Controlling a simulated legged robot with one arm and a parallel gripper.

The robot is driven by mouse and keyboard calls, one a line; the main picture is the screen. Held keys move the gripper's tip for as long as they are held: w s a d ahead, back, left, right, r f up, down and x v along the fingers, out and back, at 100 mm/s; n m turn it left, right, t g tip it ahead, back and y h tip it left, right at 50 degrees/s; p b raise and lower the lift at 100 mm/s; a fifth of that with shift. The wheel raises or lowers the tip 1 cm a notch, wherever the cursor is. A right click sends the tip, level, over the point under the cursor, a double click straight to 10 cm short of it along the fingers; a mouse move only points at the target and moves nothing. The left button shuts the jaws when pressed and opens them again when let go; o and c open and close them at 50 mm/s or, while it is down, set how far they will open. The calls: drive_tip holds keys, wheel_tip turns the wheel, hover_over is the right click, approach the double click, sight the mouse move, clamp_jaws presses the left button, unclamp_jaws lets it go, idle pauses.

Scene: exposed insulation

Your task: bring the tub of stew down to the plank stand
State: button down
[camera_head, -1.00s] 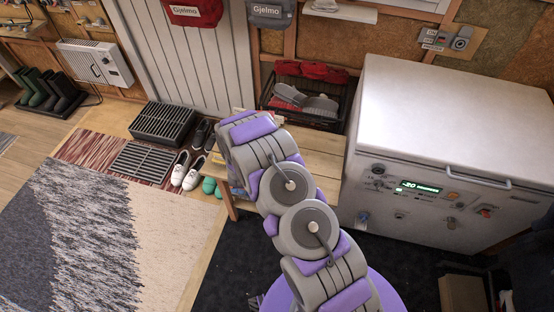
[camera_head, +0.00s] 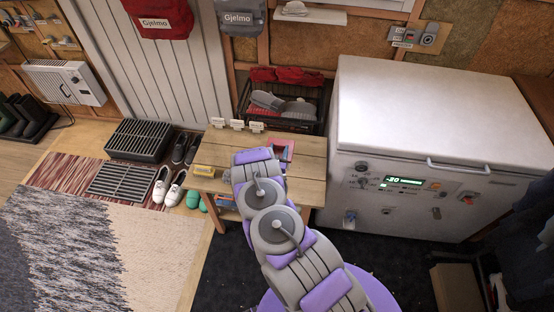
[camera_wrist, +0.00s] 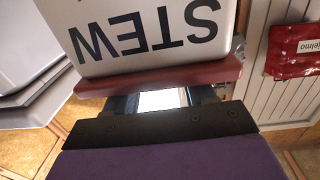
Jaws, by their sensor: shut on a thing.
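The tub of stew (camera_wrist: 145,40) fills the top of the wrist view, a pale grey wall with "STEW" upside down in the picture. A dark red band (camera_wrist: 160,78) runs along its edge nearest my gripper. My gripper (camera_wrist: 165,98) is shut on the tub at that side; the exact contact is partly hidden. In the head view my arm reaches over the plank stand (camera_head: 300,165), a low wooden bench, and hides its middle. I cannot clearly make out the tub in the head view.
A black crate (camera_head: 285,105) is behind. Shoes (camera_head: 168,188) lie left. The stand's right part looks bare.

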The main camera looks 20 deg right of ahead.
drive_tip(key=shift+a+f, duration=0.15)
drive_tip(key=shift+f, duration=0.3)
drive_tip(key=f, duration=0.2)
drive_tip(key=f+b, duration=0.1)
drive_tip(key=f, duration=0.1)
drive_tip(key=shift+d, duration=0.4)
drive_tip(key=shift+a, duration=0.25)
drive_tip(key=shift+f+b, duration=0.25)
drive_tip(key=shift+b, duration=0.05)
drive_tip(key=shift+s+f, duration=0.15)
